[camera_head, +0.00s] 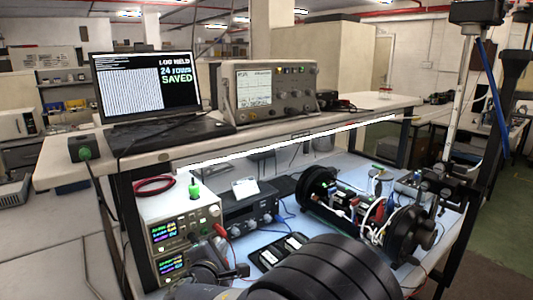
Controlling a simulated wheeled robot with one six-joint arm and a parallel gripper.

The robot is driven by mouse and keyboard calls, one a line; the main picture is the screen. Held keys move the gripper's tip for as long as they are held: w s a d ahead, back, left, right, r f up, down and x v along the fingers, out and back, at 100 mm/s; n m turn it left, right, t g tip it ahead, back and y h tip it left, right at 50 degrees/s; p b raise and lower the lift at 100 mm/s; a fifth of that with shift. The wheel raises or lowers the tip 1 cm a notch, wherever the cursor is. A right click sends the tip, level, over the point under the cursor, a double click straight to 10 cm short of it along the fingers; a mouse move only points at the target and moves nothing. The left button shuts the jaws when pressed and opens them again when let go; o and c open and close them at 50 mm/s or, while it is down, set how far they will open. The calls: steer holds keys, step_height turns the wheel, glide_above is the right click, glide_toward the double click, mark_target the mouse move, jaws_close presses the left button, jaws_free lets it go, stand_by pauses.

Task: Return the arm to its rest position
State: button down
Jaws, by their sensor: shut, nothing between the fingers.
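My arm (325,270) shows as a large black ribbed part at the bottom centre of the head view. My gripper (238,271) appears as a small dark shape left of it, in front of the power supplies; it is shut and empty. It is seen small and partly merged with dark parts behind. The cylinder assembly (405,233), with black round ends and exposed boards and wires between them, lies on the bench's light blue surface (290,222), behind and right of my arm. My arm hides part of the bench's front.
Stacked power supplies (180,232) stand left of my gripper, and a dark instrument (248,208) behind it. A black tray (277,251) lies close to my arm. The upper shelf holds a laptop (145,87) and an oscilloscope (270,90). A post with a stand (455,110) rises at right.

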steer(key=w+a+p, duration=0.2)
steer(key=w, duration=0.1)
steer(key=w+a+p, duration=0.1)
steer(key=shift+w+a+r, duration=0.2)
steer(key=shift+w+a, duration=0.1)
steer(key=shift+w, duration=0.05)
stand_by(1.1)
